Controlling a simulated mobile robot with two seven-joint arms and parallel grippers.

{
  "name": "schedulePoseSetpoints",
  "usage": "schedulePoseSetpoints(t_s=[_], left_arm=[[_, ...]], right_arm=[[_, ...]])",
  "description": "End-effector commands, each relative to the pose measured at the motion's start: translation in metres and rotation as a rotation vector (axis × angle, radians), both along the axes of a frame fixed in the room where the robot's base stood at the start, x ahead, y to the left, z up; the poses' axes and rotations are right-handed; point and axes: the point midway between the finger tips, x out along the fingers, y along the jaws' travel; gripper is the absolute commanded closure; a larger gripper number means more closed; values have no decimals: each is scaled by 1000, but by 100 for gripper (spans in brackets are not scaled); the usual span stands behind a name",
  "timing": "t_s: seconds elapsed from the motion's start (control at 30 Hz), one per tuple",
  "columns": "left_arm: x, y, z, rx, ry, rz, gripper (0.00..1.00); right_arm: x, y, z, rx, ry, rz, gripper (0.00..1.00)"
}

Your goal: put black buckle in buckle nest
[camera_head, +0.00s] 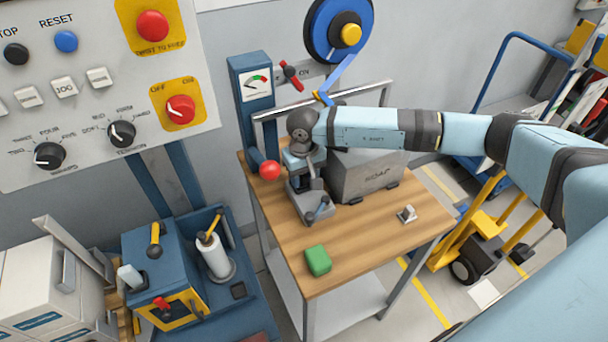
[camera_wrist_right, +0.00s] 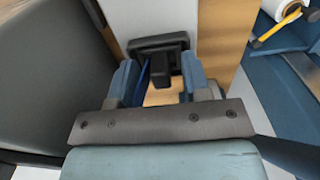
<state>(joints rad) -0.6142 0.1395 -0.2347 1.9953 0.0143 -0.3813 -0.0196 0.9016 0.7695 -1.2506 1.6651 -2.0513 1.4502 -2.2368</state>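My right gripper (camera_head: 303,168) points down over the grey bench device (camera_head: 296,208) at the table's back left. In the right wrist view the right gripper's (camera_wrist_right: 160,85) fingers stand apart on either side of a dark T-shaped piece (camera_wrist_right: 161,45). Gaps show beside its stem, so the gripper looks open around it. I cannot tell whether this piece is the black buckle or part of the device. No buckle is clearly identifiable in the head view, and I cannot pick out the buckle nest with certainty. My left gripper is out of view.
A grey box (camera_head: 365,178) stands close right of the gripper. A red ball knob (camera_head: 269,170) is close left. A green block (camera_head: 318,260) and small metal clip (camera_head: 407,214) lie on the wooden table (camera_head: 365,245). The table's front middle is clear.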

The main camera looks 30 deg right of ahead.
Motion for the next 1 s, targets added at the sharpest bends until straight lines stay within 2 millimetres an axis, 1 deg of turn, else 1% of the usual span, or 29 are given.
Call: schedulePoseSetpoints(t_s=[0.17, 0.23, 0.37, 0.5, 0.7, 0.83, 1.0], left_arm=[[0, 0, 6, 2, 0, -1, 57], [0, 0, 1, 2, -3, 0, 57], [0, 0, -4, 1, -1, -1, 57], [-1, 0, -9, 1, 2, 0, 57], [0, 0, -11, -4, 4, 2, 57], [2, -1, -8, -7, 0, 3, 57], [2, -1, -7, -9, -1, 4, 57]], right_arm=[[0, 0, 7, 0, 0, 0, 56], [1, 0, 13, 0, -4, 0, 56], [1, 0, 39, 1, -6, 0, 56], [1, 0, 71, 0, -5, 1, 56], [1, 0, 107, 0, -3, 0, 56], [0, 0, 119, 1, -1, 1, 56], [0, 0, 124, 0, 0, 1, 56]])
